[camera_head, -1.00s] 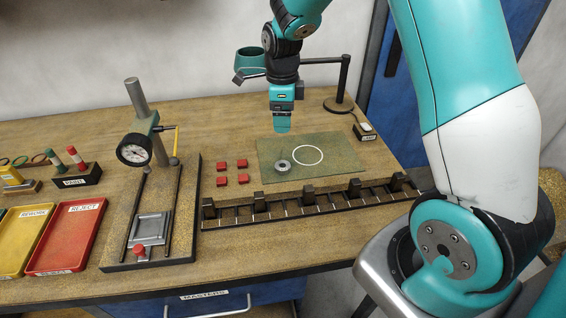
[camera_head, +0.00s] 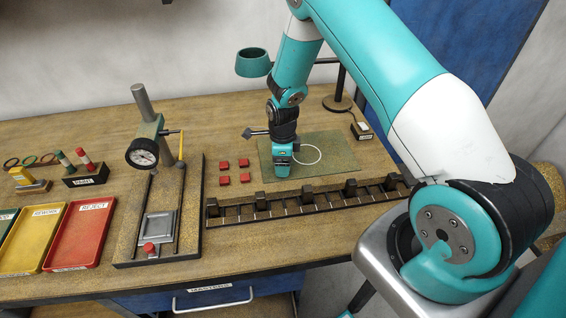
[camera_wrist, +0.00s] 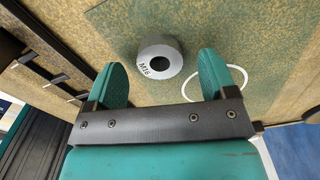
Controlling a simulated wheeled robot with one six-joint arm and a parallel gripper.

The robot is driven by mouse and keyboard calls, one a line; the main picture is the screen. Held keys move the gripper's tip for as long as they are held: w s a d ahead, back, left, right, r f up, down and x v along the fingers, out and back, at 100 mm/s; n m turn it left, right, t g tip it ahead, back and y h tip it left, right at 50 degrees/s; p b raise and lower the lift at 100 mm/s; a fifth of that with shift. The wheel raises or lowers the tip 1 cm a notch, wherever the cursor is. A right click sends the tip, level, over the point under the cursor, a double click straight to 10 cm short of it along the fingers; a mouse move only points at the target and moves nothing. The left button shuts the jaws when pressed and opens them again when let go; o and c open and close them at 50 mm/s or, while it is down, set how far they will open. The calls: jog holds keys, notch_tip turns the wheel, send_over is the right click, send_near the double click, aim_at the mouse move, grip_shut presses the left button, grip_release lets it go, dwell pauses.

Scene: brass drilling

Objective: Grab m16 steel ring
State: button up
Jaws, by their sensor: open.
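The M16 steel ring (camera_wrist: 160,62) is a grey ring with a dark hole and the mark "M16" on its face. It lies on the green mat (camera_wrist: 262,28), to the left of the white circle, in the wrist view. My gripper (camera_wrist: 162,78) is open, with its two teal fingers apart and nothing between them; the ring shows just beyond and between the fingertips. In the head view my gripper (camera_head: 282,172) points down over the left part of the mat (camera_head: 345,160). There the ring is hidden behind my gripper.
A black slotted rail (camera_head: 325,202) with several dark blocks runs along the mat's front. Several red blocks (camera_head: 235,172) lie left of the mat. The dial gauge stand (camera_head: 145,152) stands further left, beside red and yellow trays (camera_head: 80,235). A dark post (camera_head: 342,90) rises behind.

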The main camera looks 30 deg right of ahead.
jog(key=shift+f, duration=0.7)
jog(key=c, duration=1.1)
jog(key=shift+r, duration=0.1)
